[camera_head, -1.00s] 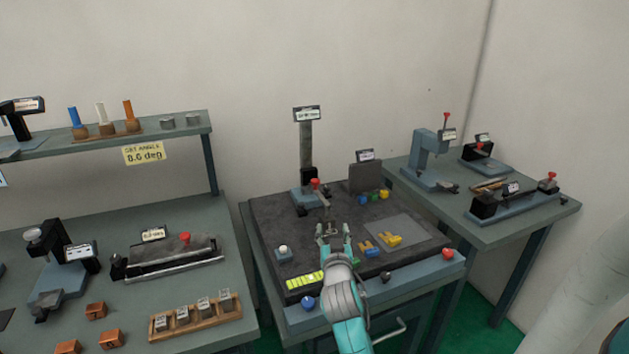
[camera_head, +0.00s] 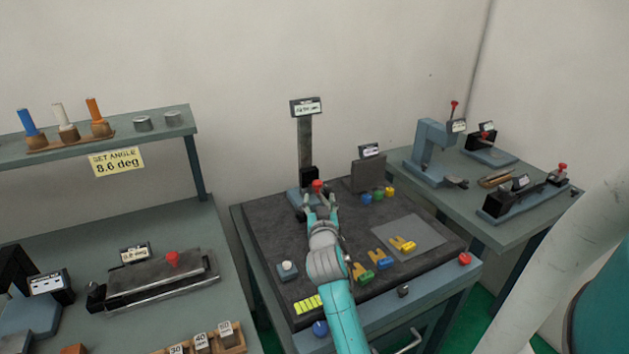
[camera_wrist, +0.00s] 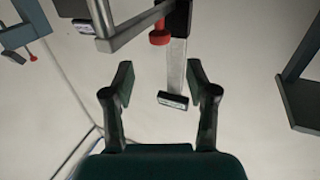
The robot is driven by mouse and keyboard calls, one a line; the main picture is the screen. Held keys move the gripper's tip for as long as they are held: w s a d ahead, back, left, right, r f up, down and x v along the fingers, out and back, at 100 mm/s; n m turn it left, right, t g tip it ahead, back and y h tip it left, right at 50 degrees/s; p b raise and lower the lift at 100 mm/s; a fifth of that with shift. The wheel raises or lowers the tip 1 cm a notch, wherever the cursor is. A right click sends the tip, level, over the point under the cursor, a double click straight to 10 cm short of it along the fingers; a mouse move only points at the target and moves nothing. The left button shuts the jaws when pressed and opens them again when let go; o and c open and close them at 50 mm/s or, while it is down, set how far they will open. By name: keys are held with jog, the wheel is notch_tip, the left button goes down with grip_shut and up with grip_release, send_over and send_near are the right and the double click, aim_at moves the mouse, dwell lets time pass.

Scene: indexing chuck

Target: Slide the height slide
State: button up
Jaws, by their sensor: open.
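The height gauge has a tall grey column (camera_head: 305,145) with a label plate (camera_head: 306,107) on top. Its black height slide (camera_head: 309,176) sits low on the column and carries a red knob (camera_head: 317,186). My gripper (camera_head: 320,197) is open just in front of the knob, hiding part of the gauge's base. In the wrist view, which is upside down, my gripper (camera_wrist: 158,80) has both fingers spread with nothing between them. The red knob (camera_wrist: 160,33) lies beyond the fingertips, apart from them, with the column (camera_wrist: 179,62) and label plate (camera_wrist: 172,100) behind.
The dark mat (camera_head: 265,225) holds a button box (camera_head: 287,270), a grey upright plate (camera_head: 367,175) and several coloured pieces. Side benches stand left (camera_head: 180,235) and right (camera_head: 510,225) with other fixtures. Space above the gauge is open.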

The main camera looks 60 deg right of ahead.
aim_at(318, 185)
jog(key=x, duration=0.9)
jog(key=shift+w+d, duration=0.2)
jog(key=shift+d, duration=0.15)
grip_shut()
